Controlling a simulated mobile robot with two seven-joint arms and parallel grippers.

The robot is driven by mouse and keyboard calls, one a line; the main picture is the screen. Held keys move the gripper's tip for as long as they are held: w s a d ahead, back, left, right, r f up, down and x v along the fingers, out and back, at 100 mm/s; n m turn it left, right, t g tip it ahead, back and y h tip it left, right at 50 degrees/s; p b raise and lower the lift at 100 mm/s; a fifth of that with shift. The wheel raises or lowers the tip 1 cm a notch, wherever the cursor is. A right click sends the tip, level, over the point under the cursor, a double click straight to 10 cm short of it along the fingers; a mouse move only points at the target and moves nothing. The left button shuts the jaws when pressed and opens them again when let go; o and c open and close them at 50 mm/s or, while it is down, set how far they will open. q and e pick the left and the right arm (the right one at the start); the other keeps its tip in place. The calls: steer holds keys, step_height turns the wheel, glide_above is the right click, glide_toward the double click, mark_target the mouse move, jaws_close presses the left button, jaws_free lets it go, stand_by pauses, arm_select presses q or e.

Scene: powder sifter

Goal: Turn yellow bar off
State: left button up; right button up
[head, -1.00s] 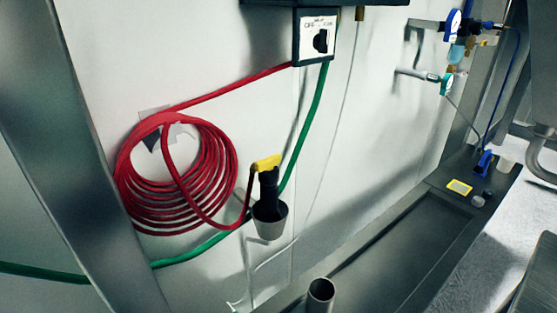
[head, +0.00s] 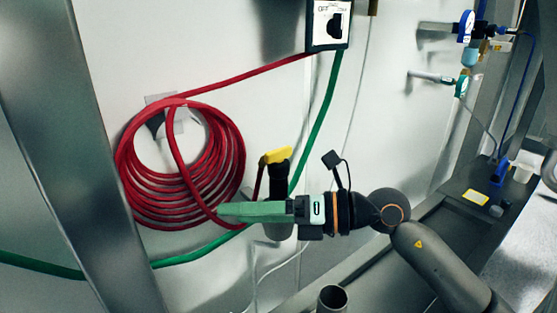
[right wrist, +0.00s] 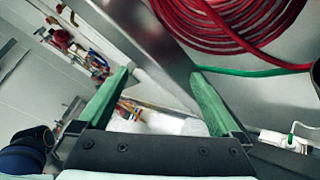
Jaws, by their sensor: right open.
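The yellow bar (head: 278,155) is a short yellow handle on top of a dark upright fitting by the white wall, right of the red hose coil. My right gripper (head: 225,212) reaches in from the right, just below the bar and in front of the dark fitting, pointing left. It is apart from the bar. In the right wrist view its two green fingers (right wrist: 158,95) are spread with nothing between them. The bar does not show in the right wrist view. The lower fitting is partly hidden behind the gripper. My left gripper is not in view.
The red hose coil (head: 130,185) hangs on the wall left of the bar, and a green hose (head: 325,110) runs behind it. A switch box (head: 328,24) is above. A metal post (head: 85,140) stands at left, and an open pipe (head: 332,298) below.

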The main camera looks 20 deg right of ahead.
steer(key=w+d+r+n+t+h+b, duration=0.1)
steer(key=w+d+n+t+h, duration=0.1)
steer(key=w+d+h, duration=0.3)
steer(key=m+t+h, duration=0.2)
steer(key=t+h, duration=0.2)
steer(key=h, duration=0.2)
glide_toward(279, 150)
arm_select(q)
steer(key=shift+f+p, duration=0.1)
steer(key=shift+p, duration=0.7)
arm_select(e)
steer(key=x, duration=1)
steer(key=shift+w, duration=0.15)
steer(key=c, duration=1.1)
steer(key=shift+f+n+y, duration=0.15)
steer(key=shift+n+y, duration=0.15)
steer(key=shift+c, duration=0.2)
steer(key=shift+b, duration=0.5)
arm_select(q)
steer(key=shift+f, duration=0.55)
arm_select(e)
steer(key=shift+n+y, duration=0.3)
steer(key=shift+y, duration=0.1)
steer(key=shift+g, duration=0.3)
